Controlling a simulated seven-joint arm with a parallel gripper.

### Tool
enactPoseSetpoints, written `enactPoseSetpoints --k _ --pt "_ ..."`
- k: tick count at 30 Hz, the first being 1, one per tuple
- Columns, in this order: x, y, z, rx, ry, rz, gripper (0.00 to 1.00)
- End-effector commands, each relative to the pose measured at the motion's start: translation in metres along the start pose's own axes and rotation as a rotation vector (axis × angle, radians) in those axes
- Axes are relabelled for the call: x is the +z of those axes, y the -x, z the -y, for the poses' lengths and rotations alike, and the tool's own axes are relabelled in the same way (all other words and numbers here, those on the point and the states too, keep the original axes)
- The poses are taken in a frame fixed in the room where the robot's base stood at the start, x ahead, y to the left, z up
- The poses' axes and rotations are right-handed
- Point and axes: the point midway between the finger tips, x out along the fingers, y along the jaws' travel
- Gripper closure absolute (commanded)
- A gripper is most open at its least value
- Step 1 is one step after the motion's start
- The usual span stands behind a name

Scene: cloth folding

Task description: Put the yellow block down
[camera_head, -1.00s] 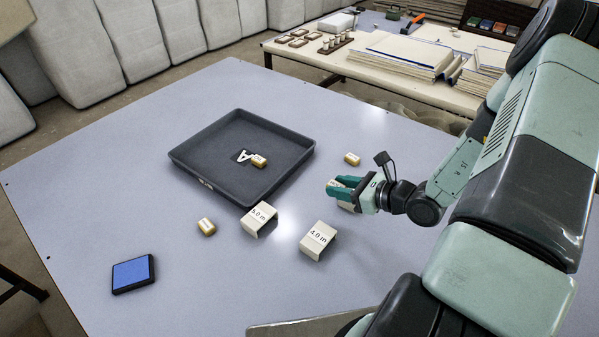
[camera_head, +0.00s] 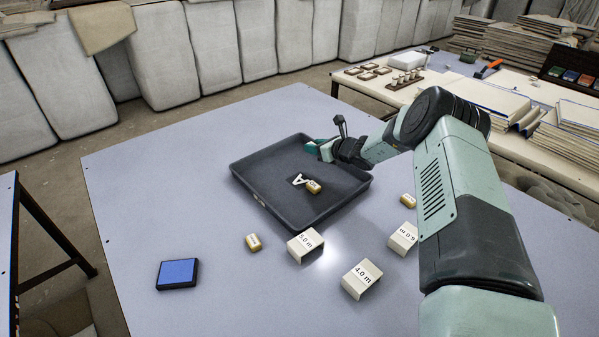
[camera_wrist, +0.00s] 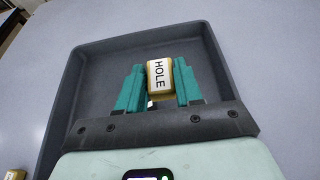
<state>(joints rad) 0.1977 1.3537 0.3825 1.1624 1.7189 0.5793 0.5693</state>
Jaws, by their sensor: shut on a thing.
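My gripper (camera_head: 312,147) is over the far side of the dark grey tray (camera_head: 262,201). In the wrist view my gripper (camera_wrist: 160,88) has its teal fingers shut on a yellow block (camera_wrist: 160,78) with a white label reading "HOLE". The tray floor and walls (camera_wrist: 62,95) show behind and below it. The held block cannot be made out in the head view. Another yellow block (camera_head: 313,186) lies in the tray beside a white letter A. I cannot tell how high the held block is above the tray floor.
More yellow blocks lie on the table, one left of the signs (camera_head: 253,242) and one right of the tray (camera_head: 408,200). Signs marked 5.0 m (camera_head: 305,245), 4.0 m (camera_head: 361,278) and 6.0 m (camera_head: 403,238) stand in front. A blue pad (camera_head: 178,273) lies at the front left.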

Motion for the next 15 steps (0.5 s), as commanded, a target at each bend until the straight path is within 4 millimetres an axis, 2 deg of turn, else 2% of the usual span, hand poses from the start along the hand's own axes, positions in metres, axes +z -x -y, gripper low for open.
enactPoseSetpoints --k 2,4,12,15 --pt "0.008 -0.011 -0.002 -0.006 0.000 0.001 0.98" --pt "0.007 -0.017 -0.003 -0.010 -0.004 -0.001 0.98" --pt "-0.036 -0.036 -0.003 -0.011 -0.005 -0.001 0.98" --pt "-0.044 -0.040 -0.003 -0.012 -0.004 0.000 0.98"
